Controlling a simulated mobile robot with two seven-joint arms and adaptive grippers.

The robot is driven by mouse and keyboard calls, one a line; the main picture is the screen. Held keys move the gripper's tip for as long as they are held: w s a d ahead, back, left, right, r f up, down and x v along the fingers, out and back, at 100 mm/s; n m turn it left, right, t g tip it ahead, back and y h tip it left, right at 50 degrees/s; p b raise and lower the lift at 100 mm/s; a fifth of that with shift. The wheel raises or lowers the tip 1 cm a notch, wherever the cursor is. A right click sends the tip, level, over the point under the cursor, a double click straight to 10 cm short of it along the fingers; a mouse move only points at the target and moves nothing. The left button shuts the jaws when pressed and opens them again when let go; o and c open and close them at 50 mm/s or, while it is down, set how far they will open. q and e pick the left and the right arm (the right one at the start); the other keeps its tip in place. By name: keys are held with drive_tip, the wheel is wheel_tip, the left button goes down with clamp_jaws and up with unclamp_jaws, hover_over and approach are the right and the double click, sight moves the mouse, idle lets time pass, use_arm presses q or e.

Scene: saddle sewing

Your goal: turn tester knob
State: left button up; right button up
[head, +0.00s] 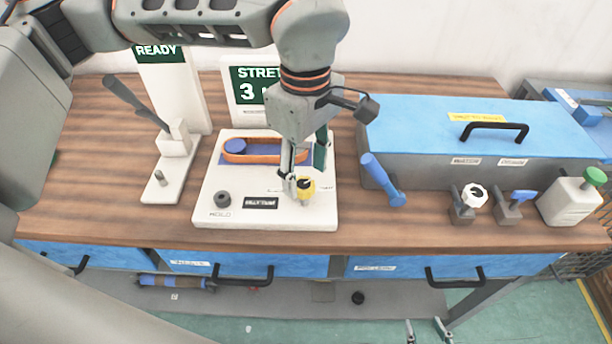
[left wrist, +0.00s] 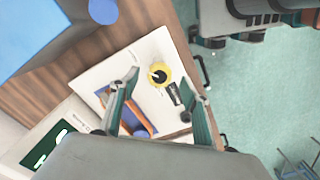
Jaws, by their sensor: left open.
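The tester is a white panel (head: 213,183) on the wooden bench, with a yellow knob (head: 306,187) at its right front. The knob has a dark centre and also shows in the left wrist view (left wrist: 158,74). My left gripper (head: 302,177) hangs down over the knob, open. In the left wrist view its fingers (left wrist: 170,88) are spread, with the knob between and just beyond their tips. I see no clear contact. My right gripper (head: 427,330) is low at the bottom edge in front of the bench, open and empty.
The panel also bears a small black knob (head: 222,199) and an orange band around blue pieces (head: 235,147). A "STRE..." display (head: 245,90) stands behind. A "READY" stand (head: 172,95) is to the left. A blue-lidded box (head: 430,125) and several small tools are to the right.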

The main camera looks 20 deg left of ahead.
sight(304, 195)
use_arm(q)
drive_tip(key=shift+f, duration=1.25)
drive_tip(key=c, duration=1.1)
